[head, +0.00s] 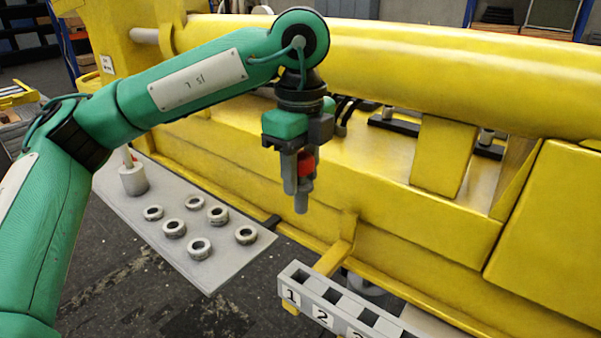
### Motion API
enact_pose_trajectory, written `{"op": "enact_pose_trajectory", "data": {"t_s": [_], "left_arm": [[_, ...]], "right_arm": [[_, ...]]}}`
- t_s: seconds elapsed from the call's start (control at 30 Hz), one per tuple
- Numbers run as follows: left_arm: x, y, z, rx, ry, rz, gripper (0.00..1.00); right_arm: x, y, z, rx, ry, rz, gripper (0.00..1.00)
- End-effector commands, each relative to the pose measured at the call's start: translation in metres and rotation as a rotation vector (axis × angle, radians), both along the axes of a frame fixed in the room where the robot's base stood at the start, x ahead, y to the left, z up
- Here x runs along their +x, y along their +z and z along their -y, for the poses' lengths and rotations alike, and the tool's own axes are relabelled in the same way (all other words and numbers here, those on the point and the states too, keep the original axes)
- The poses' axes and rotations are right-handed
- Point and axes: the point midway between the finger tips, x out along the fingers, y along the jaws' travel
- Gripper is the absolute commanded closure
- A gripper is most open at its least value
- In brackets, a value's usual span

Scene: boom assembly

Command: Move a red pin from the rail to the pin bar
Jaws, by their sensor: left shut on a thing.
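My left gripper (298,178) points down in the middle of the head view, in front of the yellow boom structure. It is shut on a red pin (306,163); the red part shows between the fingers, which hide much of the pin. Labels 1 and 2 are clear, and the bar runs out of view at the lower right. I cannot make out the rail for certain. My right gripper is not in view.
A grey plate (225,277) at the left carries several metal rings (199,248) and an upright cylinder (134,180). A yellow bracket (340,250) joins the numbered bar to the yellow structure (400,205). A thick yellow tube (450,75) runs across behind my gripper.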

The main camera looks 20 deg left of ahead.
Motion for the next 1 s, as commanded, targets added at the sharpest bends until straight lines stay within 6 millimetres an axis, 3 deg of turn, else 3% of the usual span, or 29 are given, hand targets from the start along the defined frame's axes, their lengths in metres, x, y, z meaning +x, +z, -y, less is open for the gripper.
{"op": "enact_pose_trajectory", "data": {"t_s": [1.0], "left_arm": [[0.000,0.062,0.000,0.000,-0.001,0.001,0.93]], "right_arm": [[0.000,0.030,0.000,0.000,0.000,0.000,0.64]]}}
